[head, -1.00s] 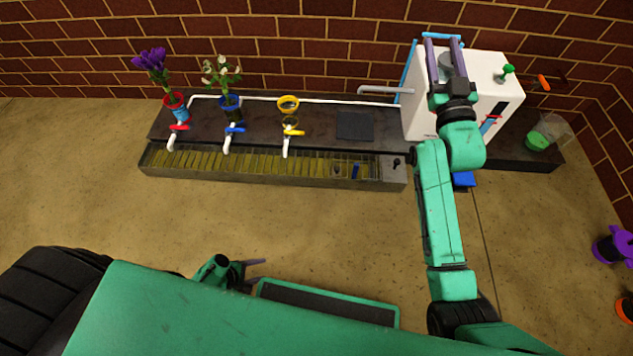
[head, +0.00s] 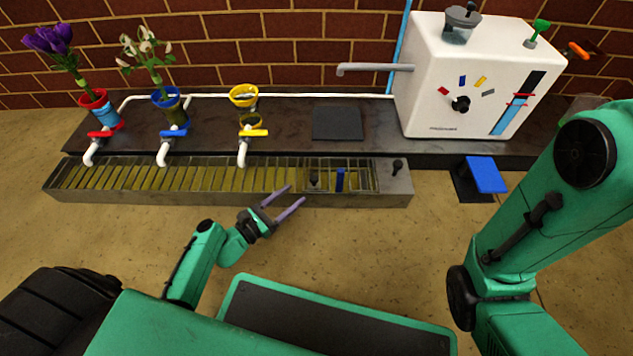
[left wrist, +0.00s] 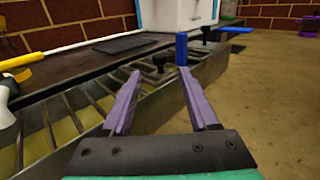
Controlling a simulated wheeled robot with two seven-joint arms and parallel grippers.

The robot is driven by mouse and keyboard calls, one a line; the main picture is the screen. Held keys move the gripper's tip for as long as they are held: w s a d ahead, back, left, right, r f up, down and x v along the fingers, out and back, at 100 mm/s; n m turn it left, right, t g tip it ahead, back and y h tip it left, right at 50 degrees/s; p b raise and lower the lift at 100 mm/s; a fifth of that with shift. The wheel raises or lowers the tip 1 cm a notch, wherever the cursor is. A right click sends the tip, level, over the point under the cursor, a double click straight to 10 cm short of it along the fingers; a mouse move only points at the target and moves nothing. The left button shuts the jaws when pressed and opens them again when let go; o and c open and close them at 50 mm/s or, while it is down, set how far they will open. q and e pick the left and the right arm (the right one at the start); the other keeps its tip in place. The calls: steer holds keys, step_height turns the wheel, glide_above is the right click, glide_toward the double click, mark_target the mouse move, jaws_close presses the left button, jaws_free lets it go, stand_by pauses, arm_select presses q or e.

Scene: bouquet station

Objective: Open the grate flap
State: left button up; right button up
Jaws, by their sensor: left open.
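The grate (head: 180,177) is a long metal trough with crossbars over a yellow inside. Its right-hand section, which looks like the flap, carries an upright blue handle (head: 340,180) and a dark knob (head: 313,181). The bars there look level with the rest, so the flap seems shut. My left gripper (head: 296,194) is open and empty, in front of the trough and left of the blue handle. In the left wrist view the blue handle (left wrist: 181,49) stands beyond the open fingers (left wrist: 159,74), near the right fingertip. My right gripper is out of view.
A dark shelf behind the trough holds red, blue and yellow taps (head: 254,132), pots with flowers (head: 95,97), a dark mat (head: 337,123) and a white machine (head: 480,80). A blue pedal (head: 486,174) is right of the trough. Floor in front is clear.

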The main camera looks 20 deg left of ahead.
mark_target(314, 178)
arm_select(q)
steer(key=b+x, duration=0.2)
steer(key=x, duration=0.6)
steer(key=shift+w+f+b, duration=0.1)
steer(key=shift+f+b, duration=0.1)
steer(key=shift+b, duration=0.1)
steer(key=shift+w+d+r, duration=0.1)
steer(key=shift+w+d, duration=0.15)
steer(key=shift+w, duration=0.15)
jaws_close()
stand_by(0.4)
